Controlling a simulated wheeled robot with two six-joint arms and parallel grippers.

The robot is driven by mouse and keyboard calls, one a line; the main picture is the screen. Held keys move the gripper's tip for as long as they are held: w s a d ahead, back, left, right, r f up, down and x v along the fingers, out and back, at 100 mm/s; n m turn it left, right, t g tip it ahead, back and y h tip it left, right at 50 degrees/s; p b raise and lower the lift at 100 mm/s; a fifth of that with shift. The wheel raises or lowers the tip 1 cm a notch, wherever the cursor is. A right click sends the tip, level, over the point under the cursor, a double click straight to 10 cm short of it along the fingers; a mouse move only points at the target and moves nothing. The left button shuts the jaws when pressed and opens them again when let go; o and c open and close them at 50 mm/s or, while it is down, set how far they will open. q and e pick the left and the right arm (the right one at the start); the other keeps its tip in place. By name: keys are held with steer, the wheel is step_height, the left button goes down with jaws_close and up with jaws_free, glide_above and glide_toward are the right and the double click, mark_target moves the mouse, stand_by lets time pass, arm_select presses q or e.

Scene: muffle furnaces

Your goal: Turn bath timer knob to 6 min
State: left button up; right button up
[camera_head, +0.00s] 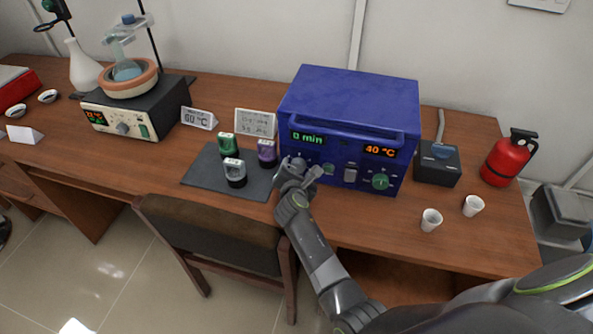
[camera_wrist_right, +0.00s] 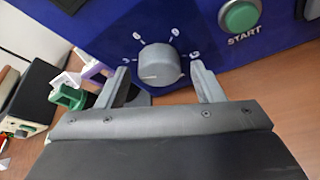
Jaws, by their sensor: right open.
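The blue bath (camera_head: 350,97) stands on the table with a green "0 min" display (camera_head: 307,138) and an orange "40 °C" display (camera_head: 380,151). The grey timer knob (camera_wrist_right: 158,63) is on its front panel, with number marks around it; its pointer line faces left. My right gripper (camera_head: 298,170) is at the lower left of the bath front and hides most of the knob in the head view. In the right wrist view its open fingers (camera_wrist_right: 159,72) are on either side of the knob, with gaps visible. My left gripper is not in view.
A green START button (camera_wrist_right: 240,16) is right of the knob. A dark mat (camera_head: 205,178) with several coloured items lies left of the bath. A black box (camera_head: 437,168), white cups (camera_head: 431,220) and a red extinguisher (camera_head: 508,160) are to the right. A chair (camera_head: 215,225) stands in front.

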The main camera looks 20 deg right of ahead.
mark_target(297, 140)
step_height(297, 140, up, 9)
steer(key=shift+f+p, duration=0.2)
steer(key=shift+p, duration=0.8)
steer(key=shift+r, duration=0.7)
